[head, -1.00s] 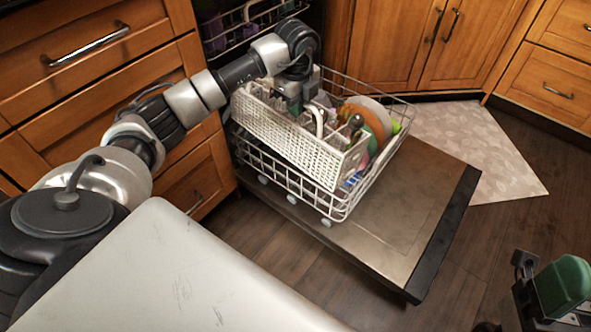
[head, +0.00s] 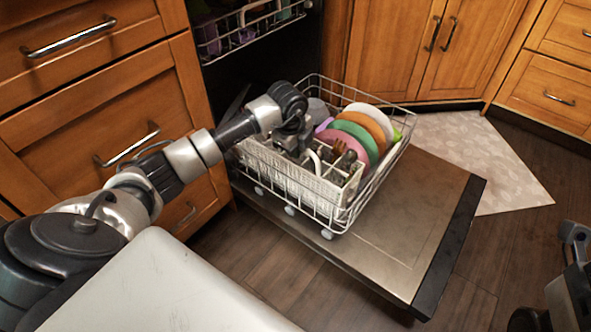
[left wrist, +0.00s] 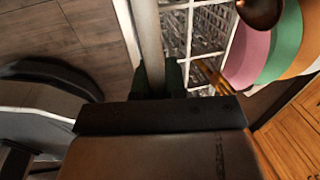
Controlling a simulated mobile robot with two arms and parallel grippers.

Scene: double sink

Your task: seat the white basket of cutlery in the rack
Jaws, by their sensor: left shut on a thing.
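The white basket of cutlery (head: 292,180) is inside the wire dish rack (head: 371,200), along its near left side. It looks roughly level, with its top near the rack's rim. Rack wires cross in front of its wall, and its underside is hidden. Dark and brown cutlery (head: 343,156) stands in it. My left gripper (head: 302,150) is above the basket, shut on its handle. In the left wrist view the pale handle bar (left wrist: 149,40) runs between the dark fingers (left wrist: 158,80). Part of my right arm shows at the right edge; its fingers cannot be made out.
Pink, green, orange and white plates (head: 362,128) stand in the rack just behind the basket. The rack rests on the open dishwasher door (head: 420,215). The upper rack (head: 240,35) is above at the back. Wooden drawers (head: 90,90) flank my left arm.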

